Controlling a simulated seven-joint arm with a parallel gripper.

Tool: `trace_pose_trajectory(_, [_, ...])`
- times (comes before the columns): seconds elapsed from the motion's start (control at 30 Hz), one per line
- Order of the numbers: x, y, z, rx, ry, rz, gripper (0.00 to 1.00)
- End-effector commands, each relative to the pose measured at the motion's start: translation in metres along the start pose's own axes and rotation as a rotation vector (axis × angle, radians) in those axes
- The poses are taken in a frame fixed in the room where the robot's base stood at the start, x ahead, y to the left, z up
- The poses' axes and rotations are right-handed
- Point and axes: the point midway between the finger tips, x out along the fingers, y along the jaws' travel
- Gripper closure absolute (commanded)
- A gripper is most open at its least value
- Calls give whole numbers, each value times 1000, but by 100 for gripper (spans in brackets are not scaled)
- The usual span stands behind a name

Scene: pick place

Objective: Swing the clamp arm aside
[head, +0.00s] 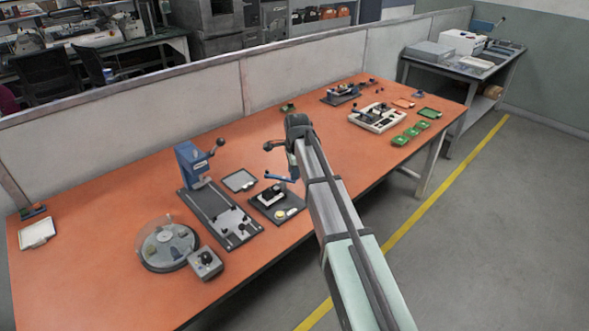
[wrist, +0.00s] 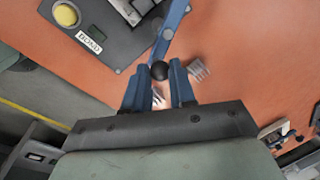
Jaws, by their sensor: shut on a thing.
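The clamp arm is a blue bar (wrist: 170,32) with a black ball knob (wrist: 159,70) at its end. My gripper (wrist: 159,78) is shut on the knob, with one blue finger on each side of it. In the head view the blue clamp arm (head: 279,178) lies above a dark fixture plate (head: 262,210), which stands near the table's front edge. The plate (wrist: 110,50) carries a yellow round button (wrist: 66,14) and a small label.
On the orange table (head: 110,220), a blue press (head: 193,165) on a long plate, a round dial tray (head: 167,262) and a grey box (head: 205,263) stand to the left. Green trays (head: 410,132) and a white-based fixture (head: 377,124) lie to the right. A low partition runs behind.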

Motion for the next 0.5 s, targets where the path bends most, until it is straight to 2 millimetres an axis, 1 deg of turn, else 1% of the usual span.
trace_pose_trajectory(0.2, [-1, 6, 6, 189, 38, 1, 100])
trace_pose_trajectory(0.5, [-2, 10, 12, 386, 76, 1, 100])
